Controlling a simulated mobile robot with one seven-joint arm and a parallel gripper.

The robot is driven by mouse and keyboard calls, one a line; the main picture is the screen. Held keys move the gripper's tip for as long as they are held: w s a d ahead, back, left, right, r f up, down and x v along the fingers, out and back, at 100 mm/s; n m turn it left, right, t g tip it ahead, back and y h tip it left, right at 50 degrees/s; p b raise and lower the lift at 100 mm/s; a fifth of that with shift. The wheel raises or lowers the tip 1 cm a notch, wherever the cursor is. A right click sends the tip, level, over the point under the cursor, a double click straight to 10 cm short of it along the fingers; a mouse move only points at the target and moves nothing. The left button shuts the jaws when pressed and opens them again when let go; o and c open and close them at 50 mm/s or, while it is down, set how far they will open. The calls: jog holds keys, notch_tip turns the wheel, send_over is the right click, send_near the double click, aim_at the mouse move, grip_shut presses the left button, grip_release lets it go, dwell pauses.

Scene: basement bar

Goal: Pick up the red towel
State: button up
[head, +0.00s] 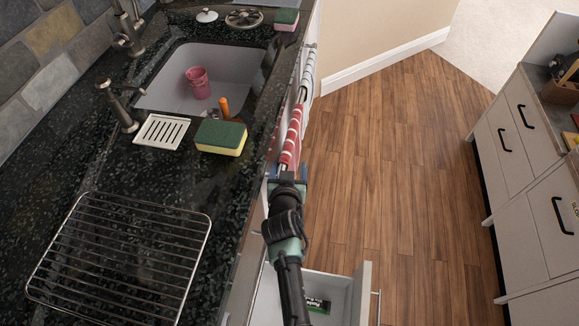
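The red towel (292,133) has red and white stripes. It hangs along the front of the counter below the sink, seen from above as a narrow strip. My gripper (287,173) is at the near end of the towel, beside the counter edge. Its two blue fingers stand apart, one to each side. The near end of the towel lies just ahead of the gap between them. I cannot tell whether a finger touches it. The lower part of the towel is hidden from this high view.
A second, blue-and-white striped towel (308,75) hangs just beyond. The dark counter (215,190) edge runs close on the left. An open drawer (345,298) juts out below my arm. The wooden floor (390,170) to the right is clear up to the white cabinets (515,150).

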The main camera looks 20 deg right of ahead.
jog(key=shift+d+f, duration=0.1)
jog(key=shift+d, duration=0.1)
jog(key=c, duration=0.8)
jog(key=shift+o, duration=0.3)
jog(key=shift+s, duration=0.1)
jog(key=shift+o, duration=0.3)
jog(key=shift+f, duration=0.1)
jog(key=shift+o, duration=0.2)
jog(key=shift+d+r+p, duration=0.1)
jog(key=shift+r+p, duration=0.35)
jog(key=r+p, duration=0.4)
jog(key=r, duration=0.2)
jog(key=r+p, duration=0.5)
jog(key=shift+a+r+p, duration=0.2)
jog(key=shift+r+p, duration=0.1)
jog(key=shift+r, duration=0.05)
grip_shut()
jog(key=shift+f, duration=0.1)
